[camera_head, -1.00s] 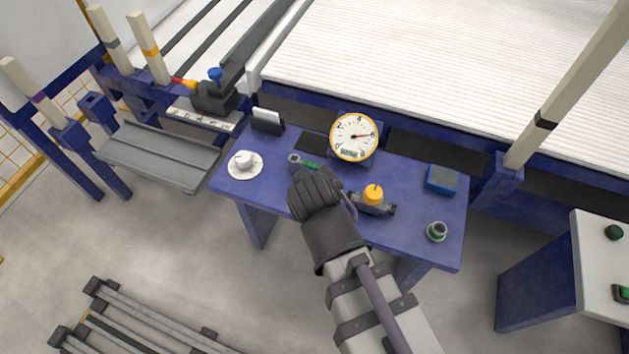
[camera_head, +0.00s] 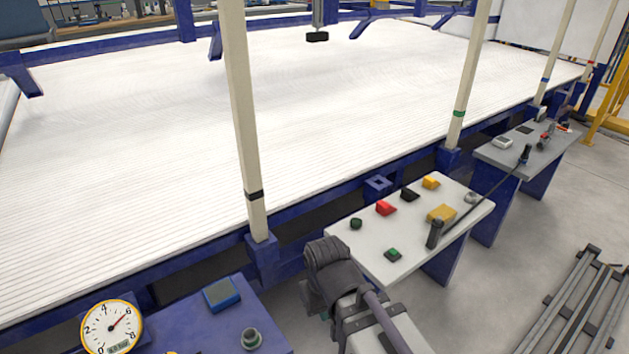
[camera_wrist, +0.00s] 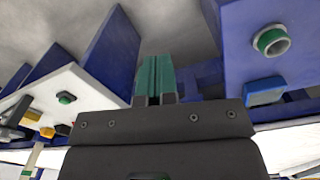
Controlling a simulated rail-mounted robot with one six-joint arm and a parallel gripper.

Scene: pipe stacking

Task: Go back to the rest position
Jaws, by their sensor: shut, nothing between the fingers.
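My gripper (camera_wrist: 153,68) shows in the wrist view as two green fingers lying together, with nothing between them. In the head view my dark wrist stands at the bottom centre, in the gap between the blue table (camera_head: 235,318) and the white button table (camera_head: 345,240). It hides most of the gripper there. No pipe is in the gripper.
The blue table holds a round gauge (camera_head: 112,326), a blue box (camera_head: 221,294) and a green-ringed socket (camera_head: 251,338). The white table carries several buttons and a black lever (camera_head: 435,233). Beige posts (camera_head: 240,130) line the pipe bed (camera_head: 130,130). Grey floor lies right.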

